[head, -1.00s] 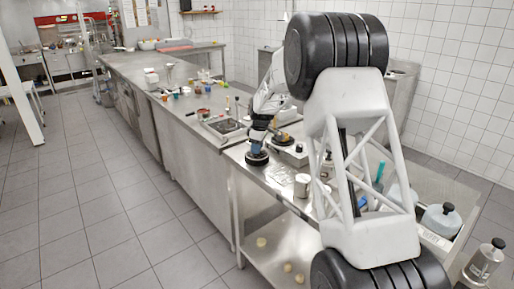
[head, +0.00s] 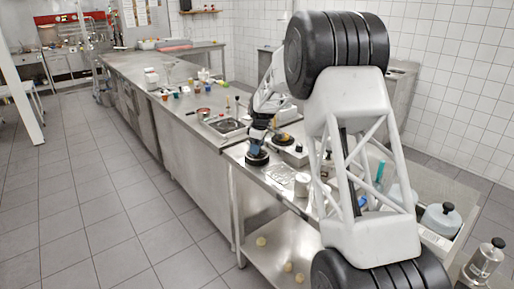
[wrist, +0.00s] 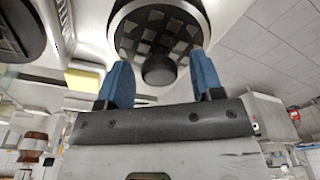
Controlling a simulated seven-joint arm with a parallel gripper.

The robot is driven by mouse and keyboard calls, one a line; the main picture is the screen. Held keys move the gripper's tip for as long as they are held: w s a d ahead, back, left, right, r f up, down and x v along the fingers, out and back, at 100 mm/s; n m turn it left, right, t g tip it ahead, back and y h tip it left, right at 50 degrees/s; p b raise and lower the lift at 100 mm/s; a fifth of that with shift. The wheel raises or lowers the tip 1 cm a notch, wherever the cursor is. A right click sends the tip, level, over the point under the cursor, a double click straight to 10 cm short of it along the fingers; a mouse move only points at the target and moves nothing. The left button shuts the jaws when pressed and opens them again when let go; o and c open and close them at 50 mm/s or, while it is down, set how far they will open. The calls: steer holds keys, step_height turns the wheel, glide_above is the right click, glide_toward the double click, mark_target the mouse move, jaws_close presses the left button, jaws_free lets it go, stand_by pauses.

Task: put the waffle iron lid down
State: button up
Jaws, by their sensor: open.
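A round waffle iron part (wrist: 135,30) with a dark gridded face and pale rim shows at the top of the wrist view. A dark round knob or handle end (wrist: 158,70) sits in front of its lower edge, between my fingers. My gripper (wrist: 160,62) is open, one blue finger on each side of the knob; I cannot tell whether they touch it. In the head view my gripper (head: 257,148) is low over a dark round piece (head: 257,159) at the counter's front edge. The lid's hinge and exact tilt are hidden.
Beside it stands another appliance (head: 284,140) with a dark round top. A pale canister (head: 301,187) stands nearer on the steel counter (head: 262,176). Bottles, including a large clear one with a black cap (head: 440,219), stand at right. The floor at left is clear.

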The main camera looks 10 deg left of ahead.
mark_target(261, 154)
step_height(261, 154, up, 12)
steer(key=d, duration=0.1)
steer(key=shift+s+d+f, duration=0.15)
steer(key=shift+d, duration=0.05)
stand_by(0.3)
stand_by(0.8)
steer(key=s+d+r+m, duration=0.35)
steer(key=s+d, duration=0.25)
steer(key=s, duration=0.4)
steer(key=s+d+r+m+t, duration=0.1)
steer(key=s+d+r+m, duration=0.1)
steer(key=s+d+r, duration=0.55)
steer(key=s+d+r+m, duration=0.2)
steer(key=s+d, duration=0.3)
steer(key=s, duration=0.7)
steer(key=s+d+f+m, duration=0.2)
steer(key=s+d, duration=0.1)
steer(key=s, duration=0.9)
steer(key=s+d+f+m+t+h, duration=0.1)
steer(key=s+d+f+m, duration=0.2)
steer(key=s, duration=0.9)
steer(key=s+d+f+m, duration=0.3)
steer(key=s, duration=0.9)
steer(key=shift+d, duration=0.4)
